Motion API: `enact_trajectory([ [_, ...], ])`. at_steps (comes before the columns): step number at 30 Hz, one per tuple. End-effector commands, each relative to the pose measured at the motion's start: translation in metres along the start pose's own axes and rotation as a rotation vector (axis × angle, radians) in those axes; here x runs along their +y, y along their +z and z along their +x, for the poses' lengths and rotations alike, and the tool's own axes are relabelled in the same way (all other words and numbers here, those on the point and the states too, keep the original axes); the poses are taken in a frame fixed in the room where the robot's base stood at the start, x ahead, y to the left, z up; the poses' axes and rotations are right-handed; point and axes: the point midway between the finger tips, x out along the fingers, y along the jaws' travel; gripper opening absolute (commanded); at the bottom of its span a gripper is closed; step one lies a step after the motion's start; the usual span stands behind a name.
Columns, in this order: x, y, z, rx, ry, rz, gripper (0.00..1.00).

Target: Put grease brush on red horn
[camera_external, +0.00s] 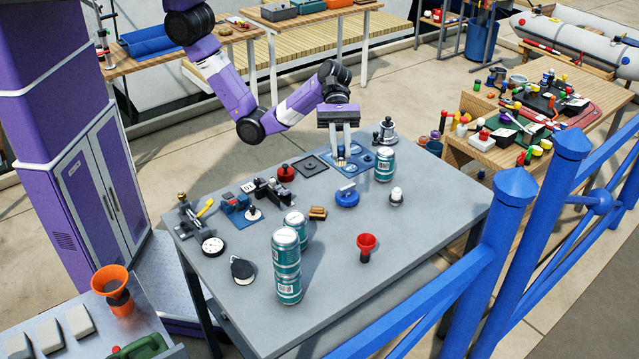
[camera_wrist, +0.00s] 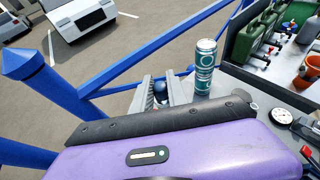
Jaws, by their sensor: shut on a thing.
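My gripper (camera_external: 342,158) points down over the blue tray at the back of the grey table. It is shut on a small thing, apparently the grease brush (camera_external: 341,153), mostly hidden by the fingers. In the wrist view the two fingers (camera_wrist: 163,92) have a dark blue rounded shape between them; I cannot tell whether it is held or behind. The red horn (camera_external: 366,242), a red flared cup on a dark body, stands upright near the table's front, well apart from my gripper.
A teal can (camera_external: 385,165) stands just right of my gripper. A blue railing (camera_external: 500,240) runs along the right.

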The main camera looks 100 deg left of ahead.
Motion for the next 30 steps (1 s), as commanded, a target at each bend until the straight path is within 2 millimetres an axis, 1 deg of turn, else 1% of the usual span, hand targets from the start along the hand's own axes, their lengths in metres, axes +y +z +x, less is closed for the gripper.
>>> enact_trajectory([
  [1,0.004,0.017,0.019,-0.001,0.001,0.001,0.00],
  [3,0.012,0.033,0.040,-0.001,0.019,-0.008,0.00],
  [7,0.031,0.051,0.068,0.000,0.073,-0.031,0.00],
  [8,0.037,0.052,0.072,0.001,0.090,-0.039,0.00],
  [10,0.052,0.048,0.075,0.001,0.131,-0.057,0.00],
  [12,0.061,0.043,0.076,0.001,0.159,-0.069,0.00],
  [15,0.068,0.039,0.078,0.000,0.188,-0.080,0.00],
  [17,0.070,0.033,0.080,0.002,0.194,-0.085,0.00],
  [20,0.069,0.014,0.087,0.004,0.195,-0.089,0.00],
  [30,0.069,-0.063,0.119,0.004,0.194,-0.088,0.00],
])
